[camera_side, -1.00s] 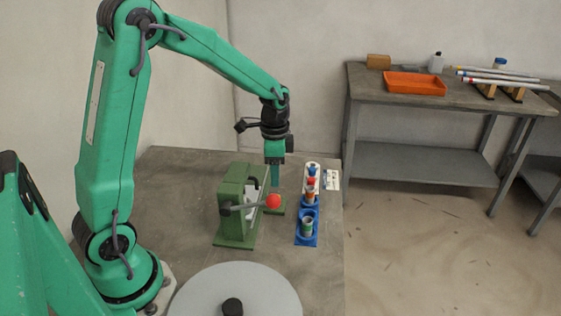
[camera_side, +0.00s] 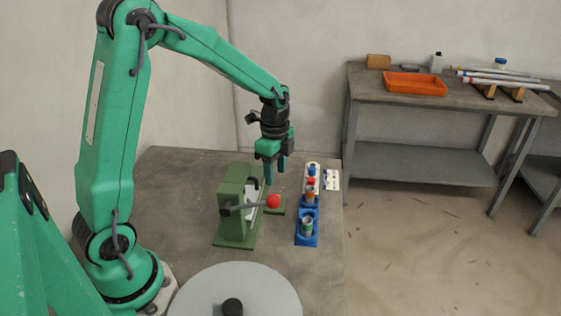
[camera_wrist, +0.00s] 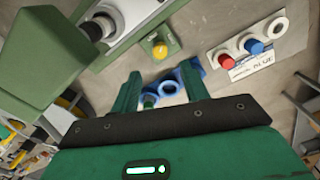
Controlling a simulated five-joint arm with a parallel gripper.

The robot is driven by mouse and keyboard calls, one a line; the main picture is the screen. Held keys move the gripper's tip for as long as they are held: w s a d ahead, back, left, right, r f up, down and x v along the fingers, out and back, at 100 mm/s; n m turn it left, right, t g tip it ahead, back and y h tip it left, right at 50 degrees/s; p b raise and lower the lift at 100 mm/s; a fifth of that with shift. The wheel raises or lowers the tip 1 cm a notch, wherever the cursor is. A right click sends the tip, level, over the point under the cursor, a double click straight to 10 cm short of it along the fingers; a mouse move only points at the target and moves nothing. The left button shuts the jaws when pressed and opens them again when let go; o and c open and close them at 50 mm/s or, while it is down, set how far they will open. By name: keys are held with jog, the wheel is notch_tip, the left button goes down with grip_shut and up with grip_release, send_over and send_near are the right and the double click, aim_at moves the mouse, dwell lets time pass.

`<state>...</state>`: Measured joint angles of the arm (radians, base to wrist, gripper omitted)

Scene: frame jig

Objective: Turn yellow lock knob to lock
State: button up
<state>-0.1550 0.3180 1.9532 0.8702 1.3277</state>
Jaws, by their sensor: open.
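The yellow lock knob (camera_wrist: 159,50) shows in the wrist view, on a green plate of the jig, beyond my fingertips and slightly left of midway between them. I cannot make out the knob in the side view. The green frame jig (camera_side: 232,211), with a red-ball lever (camera_side: 273,201), stands on the bench. My gripper (camera_side: 275,176) is open and empty, pointing down above the bench just behind the red ball. Its two fingers also show in the wrist view (camera_wrist: 160,80), apart from the knob.
A blue holder (camera_side: 306,239) with coloured parts stands right of the jig, beside a white label card (camera_side: 333,180). A round grey disc (camera_side: 265,285) is at the front. A second bench with an orange tray (camera_side: 415,84) is at the back right.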

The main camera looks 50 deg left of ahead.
jog(key=shift+f, duration=0.1)
jog(key=shift+f, duration=3.85)
jog(key=shift+c, duration=0.3)
grip_shut()
